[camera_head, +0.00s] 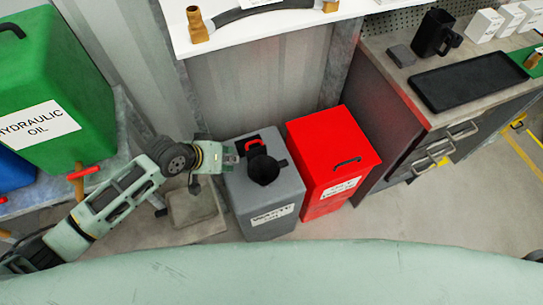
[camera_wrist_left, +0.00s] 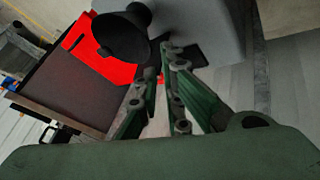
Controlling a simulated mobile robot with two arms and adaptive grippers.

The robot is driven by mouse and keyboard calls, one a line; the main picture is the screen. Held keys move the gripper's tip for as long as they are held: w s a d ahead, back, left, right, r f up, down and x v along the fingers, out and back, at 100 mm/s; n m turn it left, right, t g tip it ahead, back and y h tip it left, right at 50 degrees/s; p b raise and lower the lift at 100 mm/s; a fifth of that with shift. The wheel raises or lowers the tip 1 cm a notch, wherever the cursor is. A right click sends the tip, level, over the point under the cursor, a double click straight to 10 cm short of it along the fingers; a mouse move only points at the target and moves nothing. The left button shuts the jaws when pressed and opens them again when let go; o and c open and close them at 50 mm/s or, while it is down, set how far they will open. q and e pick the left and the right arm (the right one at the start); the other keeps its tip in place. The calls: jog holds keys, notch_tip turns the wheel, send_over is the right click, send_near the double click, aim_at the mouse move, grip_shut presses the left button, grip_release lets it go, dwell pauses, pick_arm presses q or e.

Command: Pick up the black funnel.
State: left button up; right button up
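The black funnel (camera_head: 263,170) is at the top of a grey waste bin (camera_head: 265,206) in the head view. Beside it on the bin top is a dark opening with a red part (camera_head: 251,144). My left gripper (camera_head: 236,158) is just left of the funnel, its fingers pointing towards it. In the left wrist view the funnel (camera_wrist_left: 121,38) shows beyond the fingertips, to their upper left. The left gripper (camera_wrist_left: 160,72) shows two green fingers with a gap between them and nothing held. I cannot tell whether a fingertip touches the funnel. My right gripper is not in view.
A red bin (camera_head: 331,152) stands close right of the grey bin. A green hydraulic oil container (camera_head: 62,85) is at the left. A white shelf (camera_head: 275,22) is behind. A workbench (camera_head: 402,66) with a black tray (camera_head: 468,80) and dark mug (camera_head: 433,33) is at the right.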

pick_arm(q)
jog(key=d+f+g, duration=0.1)
jog(key=d+f, duration=0.4)
jog(key=f, duration=0.1)
jog(key=shift+f+n+p, duration=0.3)
jog(key=shift+f+n, duration=0.1)
jog(key=shift+r, duration=0.1)
grip_shut()
dwell(0.3)
